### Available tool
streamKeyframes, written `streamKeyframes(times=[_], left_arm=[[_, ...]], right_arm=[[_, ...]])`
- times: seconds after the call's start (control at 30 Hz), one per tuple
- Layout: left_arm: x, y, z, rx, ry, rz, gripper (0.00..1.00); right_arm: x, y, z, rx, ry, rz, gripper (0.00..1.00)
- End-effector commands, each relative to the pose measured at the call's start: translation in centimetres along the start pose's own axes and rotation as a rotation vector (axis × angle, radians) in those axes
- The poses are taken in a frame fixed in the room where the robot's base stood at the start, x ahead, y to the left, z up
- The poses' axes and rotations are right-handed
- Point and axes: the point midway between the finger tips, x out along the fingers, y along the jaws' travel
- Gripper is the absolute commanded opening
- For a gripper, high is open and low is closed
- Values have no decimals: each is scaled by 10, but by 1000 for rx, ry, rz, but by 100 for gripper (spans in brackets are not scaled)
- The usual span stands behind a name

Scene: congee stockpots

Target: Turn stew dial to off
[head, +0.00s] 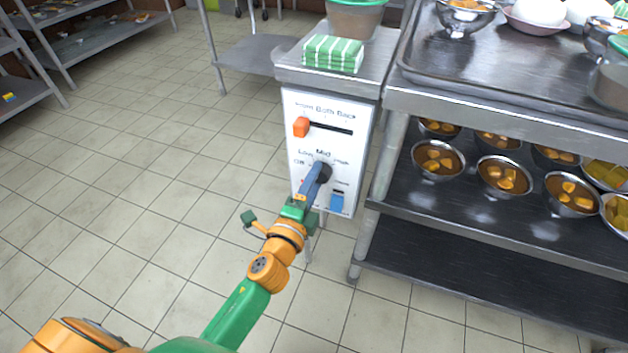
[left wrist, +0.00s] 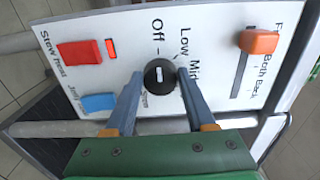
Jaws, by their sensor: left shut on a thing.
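The black round stew dial (left wrist: 160,77) is on a white control panel (left wrist: 215,28), with the labels Off, Low and Mid around it. A short white mark shows on its face; I cannot tell for sure which label it points to. My left gripper (head: 317,180) is at the dial, with its blue fingers on either side of it in the left wrist view, shut on it. In the head view the dial (head: 323,172) is partly hidden by the gripper. My right gripper is not in view.
Above the dial, an orange slider (head: 301,127) sits at the left end of its slot. A blue switch (head: 337,202) is below right; a red switch (left wrist: 78,53) is also close. A steel shelf rack (head: 480,220) with bowls stands right. The floor left is clear.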

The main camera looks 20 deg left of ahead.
Motion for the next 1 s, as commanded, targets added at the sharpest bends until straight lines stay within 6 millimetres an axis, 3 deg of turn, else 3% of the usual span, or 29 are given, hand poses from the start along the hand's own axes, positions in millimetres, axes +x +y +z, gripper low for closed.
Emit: streamKeyframes(times=[0.43, 0.47, 0.53, 0.87, 1.0], left_arm=[[0, 0, 0, -10, 1, 0, 0], [0, 0, 0, -10, 1, 0, 63], [0, 0, 0, -10, 1, 0, 82], [-2, 0, 0, -9, 0, 1, 85], [-24, 1, 0, -10, 0, 3, 85]], right_arm=[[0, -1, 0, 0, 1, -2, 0], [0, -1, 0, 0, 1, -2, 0], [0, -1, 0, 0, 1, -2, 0], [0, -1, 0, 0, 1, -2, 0], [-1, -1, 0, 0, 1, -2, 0]])
